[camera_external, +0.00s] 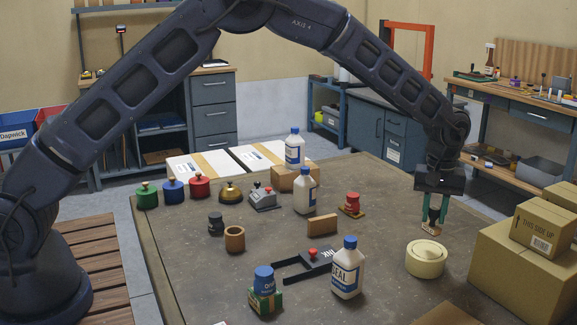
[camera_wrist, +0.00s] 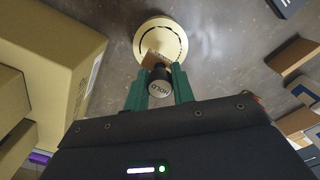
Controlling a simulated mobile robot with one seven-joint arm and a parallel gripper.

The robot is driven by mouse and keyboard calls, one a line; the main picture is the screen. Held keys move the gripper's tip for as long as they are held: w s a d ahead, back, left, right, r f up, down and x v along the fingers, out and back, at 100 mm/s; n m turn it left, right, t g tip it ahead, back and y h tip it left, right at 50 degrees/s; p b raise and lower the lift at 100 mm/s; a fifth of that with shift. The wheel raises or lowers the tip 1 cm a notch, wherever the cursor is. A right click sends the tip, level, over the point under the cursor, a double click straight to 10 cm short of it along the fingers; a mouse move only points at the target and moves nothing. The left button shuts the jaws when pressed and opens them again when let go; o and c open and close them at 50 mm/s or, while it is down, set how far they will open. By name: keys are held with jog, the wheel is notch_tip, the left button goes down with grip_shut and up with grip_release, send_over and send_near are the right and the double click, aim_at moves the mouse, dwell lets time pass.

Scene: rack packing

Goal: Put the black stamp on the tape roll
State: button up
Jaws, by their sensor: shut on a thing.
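My gripper (camera_external: 434,212) is shut on the black stamp (camera_external: 430,228) and points down at the right of the table. The tape roll (camera_external: 425,260) is cream and round and lies flat on the table below the stamp. It also shows in the wrist view (camera_wrist: 160,28), partly hidden behind the stamp base. In the external view a gap separates stamp and roll.
Cardboard boxes (camera_external: 520,275) stand right of the tape roll. A white glue bottle (camera_external: 347,270) stands to its left. A small wooden block (camera_external: 322,225), a red stamp (camera_external: 352,203) and several other stamps and bottles lie further left. The table around the roll's left and back is clear.

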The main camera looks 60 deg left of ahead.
aim_at(433, 221)
jog(key=shift+f, duration=2.45)
jog(key=shift+f, duration=0.2)
jog(key=o, duration=1)
jog(key=shift+r, duration=0.1)
